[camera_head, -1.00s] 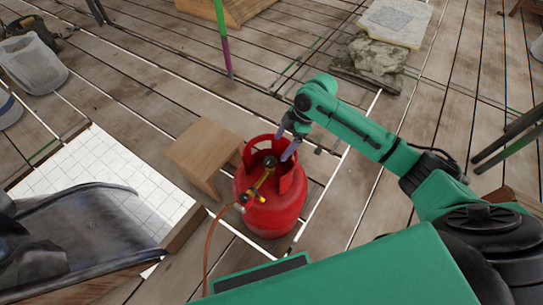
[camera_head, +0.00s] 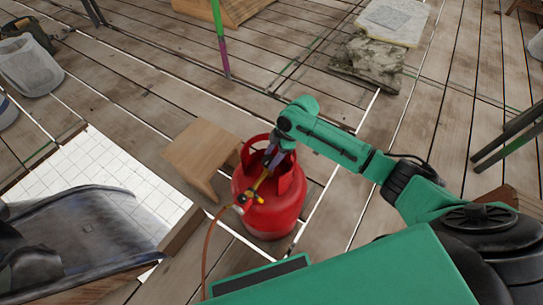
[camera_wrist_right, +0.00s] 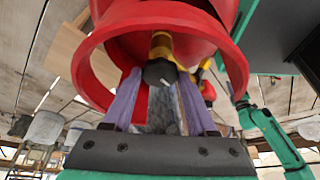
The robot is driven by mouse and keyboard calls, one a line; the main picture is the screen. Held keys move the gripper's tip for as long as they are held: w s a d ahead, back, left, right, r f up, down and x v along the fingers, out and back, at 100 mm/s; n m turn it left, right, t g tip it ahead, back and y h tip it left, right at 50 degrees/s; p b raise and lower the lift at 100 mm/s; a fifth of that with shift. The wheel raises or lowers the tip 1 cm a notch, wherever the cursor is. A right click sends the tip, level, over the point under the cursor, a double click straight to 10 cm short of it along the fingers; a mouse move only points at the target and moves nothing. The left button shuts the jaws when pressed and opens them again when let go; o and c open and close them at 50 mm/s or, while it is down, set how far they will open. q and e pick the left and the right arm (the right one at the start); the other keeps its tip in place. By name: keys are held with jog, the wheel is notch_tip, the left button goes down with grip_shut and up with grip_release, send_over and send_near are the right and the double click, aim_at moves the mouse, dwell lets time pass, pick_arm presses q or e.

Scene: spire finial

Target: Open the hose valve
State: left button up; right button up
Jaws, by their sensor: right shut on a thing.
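A red gas cylinder (camera_head: 270,214) stands upright on the plank floor with an open collar around its top. A brass-yellow valve fitting (camera_head: 257,187) sits at the collar's opening, and an orange hose (camera_head: 207,245) runs down from it. My right gripper (camera_head: 271,157) reaches into the collar from above. In the right wrist view, a black knob (camera_wrist_right: 160,72) with a yellow stem lies between the two purple fingers of this gripper (camera_wrist_right: 160,95), which are shut on it. In the head view the gripper hides the knob. My left gripper is not seen.
A wooden block (camera_head: 202,155) stands close to the cylinder's left. A white gridded panel (camera_head: 90,178) and a dark sheet-like object (camera_head: 75,235) lie at left. Stone slabs (camera_head: 368,62) lie at the back right. A green-purple pole (camera_head: 220,40) stands behind.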

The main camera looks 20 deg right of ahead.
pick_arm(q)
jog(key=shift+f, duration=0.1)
pick_arm(e)
jog(key=shift+n, duration=0.3)
jog(key=shift+w+f+n+g+b, duration=0.15)
jog(key=shift+n+g+b, duration=0.35)
jog(key=shift+n, duration=0.4)
jog(key=n+g+b, duration=0.1)
jog(key=n, duration=0.1)
jog(key=n+h+b, duration=0.1)
jog(key=n+b, duration=0.1)
jog(key=n, duration=0.1)
jog(key=n+g+b, duration=0.1)
jog(key=n, duration=0.1)
jog(key=shift+w+a+n+g, duration=0.15)
jog(key=shift+w+n+g, duration=0.15)
jog(key=shift+n, duration=0.1)
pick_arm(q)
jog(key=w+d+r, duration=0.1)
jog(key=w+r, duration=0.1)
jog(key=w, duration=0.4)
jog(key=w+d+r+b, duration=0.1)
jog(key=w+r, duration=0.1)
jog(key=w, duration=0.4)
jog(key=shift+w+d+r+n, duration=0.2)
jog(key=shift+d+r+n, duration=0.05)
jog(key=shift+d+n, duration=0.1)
pick_arm(e)
jog(key=shift+n+h, duration=0.6)
jog(key=shift+n, duration=0.5)
